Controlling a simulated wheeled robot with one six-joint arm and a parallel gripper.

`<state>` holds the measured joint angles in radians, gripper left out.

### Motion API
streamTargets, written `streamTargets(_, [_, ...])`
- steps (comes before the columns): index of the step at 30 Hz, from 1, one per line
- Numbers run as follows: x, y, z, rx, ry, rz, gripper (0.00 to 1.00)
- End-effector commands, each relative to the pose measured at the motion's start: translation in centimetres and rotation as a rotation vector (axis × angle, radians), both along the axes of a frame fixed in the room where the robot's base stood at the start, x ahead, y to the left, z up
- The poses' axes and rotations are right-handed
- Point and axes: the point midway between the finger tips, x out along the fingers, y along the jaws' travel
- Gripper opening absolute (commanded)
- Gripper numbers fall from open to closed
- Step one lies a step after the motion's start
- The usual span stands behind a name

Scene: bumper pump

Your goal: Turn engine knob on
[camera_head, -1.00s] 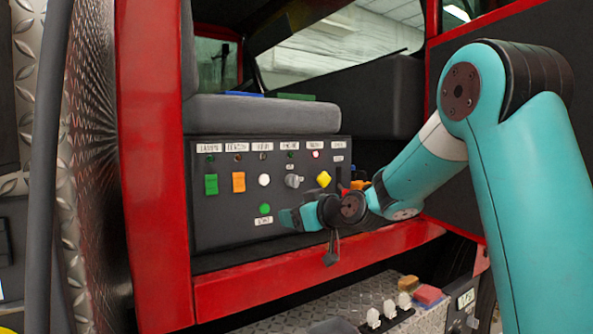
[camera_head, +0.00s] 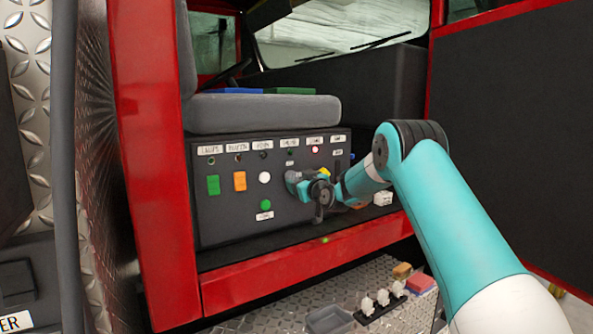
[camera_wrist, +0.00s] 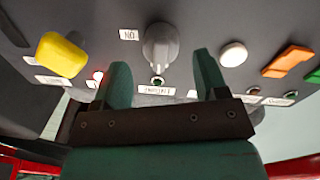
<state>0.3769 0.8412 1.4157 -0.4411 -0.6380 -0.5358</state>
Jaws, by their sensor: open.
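The grey engine knob (camera_wrist: 160,45) sticks out of the dark control panel (camera_head: 232,213) in the wrist view, with an upside-down engine label and a small indicator near its base. An upside-down ON label (camera_wrist: 128,35) is beside it. My gripper (camera_wrist: 160,72) is open, with one teal finger to each side of the knob's line. The knob appears ahead of the gap between the fingertips; I cannot tell whether they touch it.
A yellow switch (camera_wrist: 62,54) and a white button (camera_wrist: 233,54) flank the knob. Green (camera_head: 213,185) and orange (camera_head: 239,181) switches and a green button (camera_head: 265,205) are further left. The grey seat (camera_head: 262,114) overhangs the panel; a red sill (camera_head: 300,262) runs below.

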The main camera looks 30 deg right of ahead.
Motion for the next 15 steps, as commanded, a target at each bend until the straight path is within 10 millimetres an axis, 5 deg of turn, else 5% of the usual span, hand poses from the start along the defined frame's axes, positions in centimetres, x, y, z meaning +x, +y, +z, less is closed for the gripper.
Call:
streamTargets(6, [2.3, 0.0, 0.1, 0.001, 0.001, 0.002, 0.67])
streamTargets(15, [2.8, -0.1, -0.1, 0.001, 0.001, 0.001, 0.67])
